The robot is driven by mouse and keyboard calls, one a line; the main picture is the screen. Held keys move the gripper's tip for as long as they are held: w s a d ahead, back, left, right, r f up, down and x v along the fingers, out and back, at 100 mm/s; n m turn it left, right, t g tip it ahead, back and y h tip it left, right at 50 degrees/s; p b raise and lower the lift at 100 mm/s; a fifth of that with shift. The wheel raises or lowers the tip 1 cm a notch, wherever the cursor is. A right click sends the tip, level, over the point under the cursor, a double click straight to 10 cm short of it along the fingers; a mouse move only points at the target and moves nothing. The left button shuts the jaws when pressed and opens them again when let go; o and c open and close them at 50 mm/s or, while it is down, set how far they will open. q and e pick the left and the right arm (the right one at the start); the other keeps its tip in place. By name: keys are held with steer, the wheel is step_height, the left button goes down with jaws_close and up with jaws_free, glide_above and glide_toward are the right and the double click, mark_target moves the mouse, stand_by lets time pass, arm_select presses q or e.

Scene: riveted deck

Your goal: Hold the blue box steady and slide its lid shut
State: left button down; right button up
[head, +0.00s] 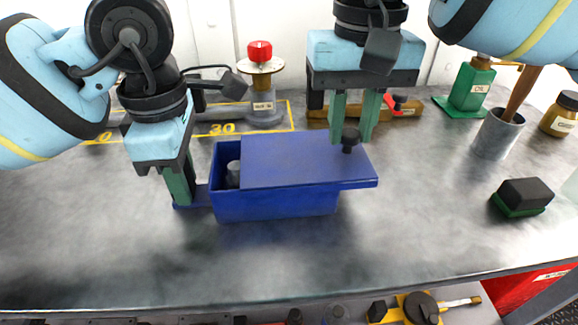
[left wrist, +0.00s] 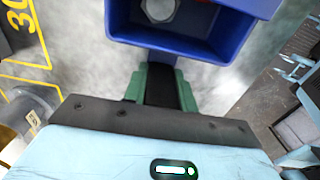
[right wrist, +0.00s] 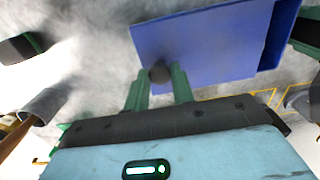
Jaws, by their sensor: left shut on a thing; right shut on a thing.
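The blue box (head: 275,203) stands on the grey deck, its left end open. Its blue lid (head: 300,158) covers the rest and overhangs the box's right end; it also shows in the right wrist view (right wrist: 215,45). A grey bolt-like piece (head: 233,172) sits in the open end, also in the left wrist view (left wrist: 160,10). My left gripper (head: 182,198) is shut on the tab (head: 202,197) at the box's left end. My right gripper (head: 352,138) is shut on the lid's black knob (head: 350,146), seen between its fingers in the right wrist view (right wrist: 160,74).
Behind the box stand a red-topped post (head: 262,85) and a wooden piece with a red knob (head: 402,108). To the right are a green oil can (head: 470,88), a grey cup (head: 497,137), a brown jar (head: 562,116) and a black-and-green block (head: 522,195). The front deck is clear.

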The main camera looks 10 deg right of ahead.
steer(key=shift+a, duration=1.85)
steer(key=o, duration=1)
steer(key=shift+o, duration=0.2)
steer(key=shift+r, duration=0.1)
step_height(320, 180, up, 12)
step_height(320, 180, up, 5)
steer(key=shift+f, duration=0.1)
stand_by(0.3)
